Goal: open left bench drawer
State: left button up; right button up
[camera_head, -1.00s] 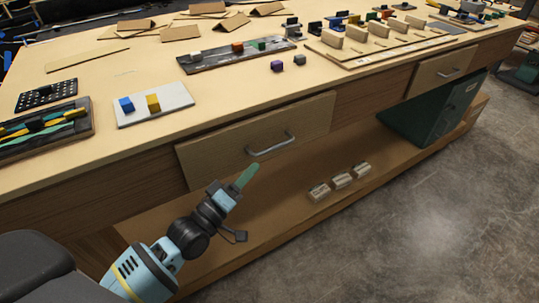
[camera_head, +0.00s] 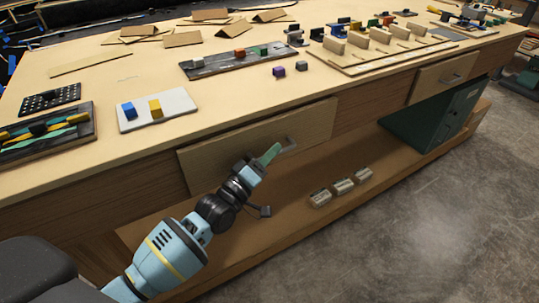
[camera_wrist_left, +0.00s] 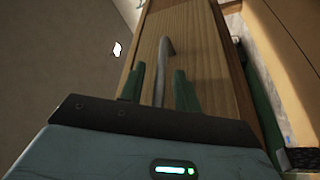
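The drawer front (camera_wrist_left: 201,50) lies just beyond the fingers. My right gripper is in neither view.
The bench top (camera_head: 110,90) carries a white tray (camera_head: 183,102) with blue and yellow blocks, and other boards. On the lower shelf (camera_head: 265,215) sit small pale blocks (camera_head: 343,187). A green cabinet (camera_head: 440,120) stands at right. The floor in front is clear.

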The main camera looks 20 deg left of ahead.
pick_arm(q)
grip_shut()
dwell(0.4)
